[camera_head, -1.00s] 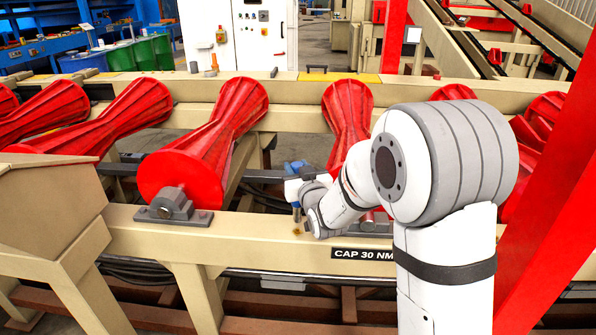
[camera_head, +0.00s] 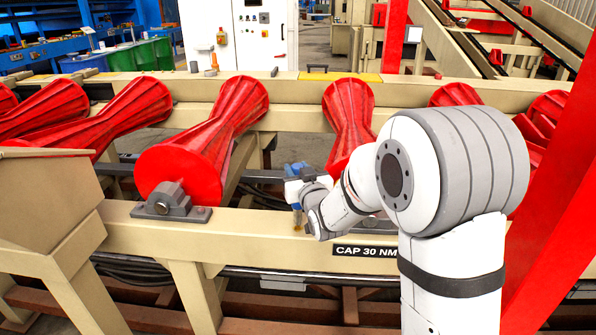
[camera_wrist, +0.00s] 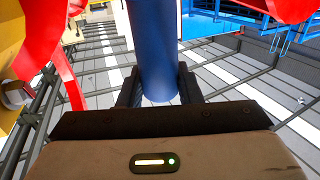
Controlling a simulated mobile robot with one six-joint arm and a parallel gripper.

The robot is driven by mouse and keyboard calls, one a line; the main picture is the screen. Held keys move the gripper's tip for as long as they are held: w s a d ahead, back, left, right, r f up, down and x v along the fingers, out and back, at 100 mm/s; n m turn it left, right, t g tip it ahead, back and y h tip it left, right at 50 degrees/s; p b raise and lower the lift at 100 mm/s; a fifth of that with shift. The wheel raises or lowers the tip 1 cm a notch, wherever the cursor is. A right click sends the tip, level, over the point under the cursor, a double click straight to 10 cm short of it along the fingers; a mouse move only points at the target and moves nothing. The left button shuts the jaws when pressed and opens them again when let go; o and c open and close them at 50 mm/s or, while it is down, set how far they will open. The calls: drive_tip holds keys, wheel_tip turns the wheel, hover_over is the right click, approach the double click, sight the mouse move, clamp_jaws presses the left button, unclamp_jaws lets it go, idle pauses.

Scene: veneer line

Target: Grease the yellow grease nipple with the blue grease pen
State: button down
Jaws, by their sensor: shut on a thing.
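My gripper (camera_wrist: 158,84) is shut on the blue grease pen (camera_wrist: 153,40), whose thick blue barrel stands between the two dark fingers in the wrist view. In the head view my gripper (camera_head: 304,180) is small and partly hidden by my wrist. The pen (camera_head: 296,168) points down toward the cream beam, its lower end left of my wrist. A small yellow spot, apparently the grease nipple (camera_head: 298,228), lies on the beam right at the pen's lower end. I cannot tell whether they touch. The nipple is not visible in the wrist view.
The cream front beam (camera_head: 245,226) carries a grey bearing block (camera_head: 172,205) left of the pen and a black label (camera_head: 364,251) to the right. Large red rollers (camera_head: 190,160) stand behind it. A red post (camera_head: 550,210) rises at the right, close to my arm.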

drive_tip(key=shift+f+b, duration=1.15)
drive_tip(key=shift+b, duration=0.25)
drive_tip(key=shift+r, duration=0.5)
idle(0.4)
drive_tip(key=shift+f+b, duration=0.55)
drive_tip(key=shift+b, duration=0.05)
idle(0.5)
drive_tip(key=shift+r, duration=0.5)
idle(0.4)
drive_tip(key=shift+f+b, duration=0.5)
drive_tip(key=shift+b, duration=0.1)
idle(0.4)
drive_tip(key=shift+r, duration=0.7)
idle(0.4)
drive_tip(key=shift+r+p, duration=0.95)
drive_tip(key=shift+r, duration=1.4)
